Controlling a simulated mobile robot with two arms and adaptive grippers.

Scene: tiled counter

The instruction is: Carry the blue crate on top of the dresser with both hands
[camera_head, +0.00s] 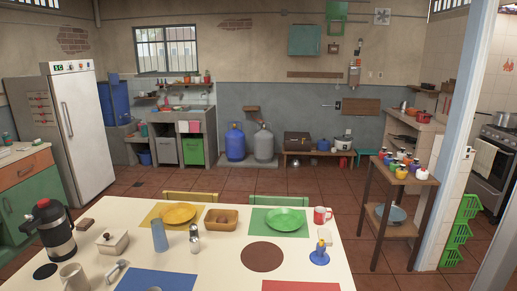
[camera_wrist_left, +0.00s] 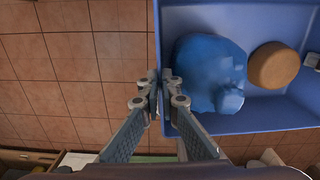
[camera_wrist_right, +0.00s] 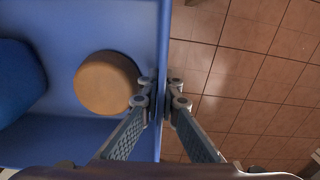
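The blue crate shows only in the wrist views, in the left wrist view (camera_wrist_left: 235,124) and the right wrist view (camera_wrist_right: 90,148). It holds a lumpy blue item (camera_wrist_left: 210,75) and a round tan item (camera_wrist_right: 107,82). My left gripper (camera_wrist_left: 160,82) has its fingers on both sides of one side wall, closed on it. My right gripper (camera_wrist_right: 163,84) pinches the opposite side wall the same way. Neither gripper shows in the head view. A green cabinet with a wooden drawer front (camera_head: 28,190) stands at the left; I cannot tell whether it is the dresser.
Tiled floor (camera_wrist_left: 70,70) lies below the crate's sides. In the head view, a white table (camera_head: 215,262) with dishes and a flask fills the foreground. A white fridge (camera_head: 78,125) stands left, a wooden shelf stand (camera_head: 400,228) right. Open floor lies beyond the table.

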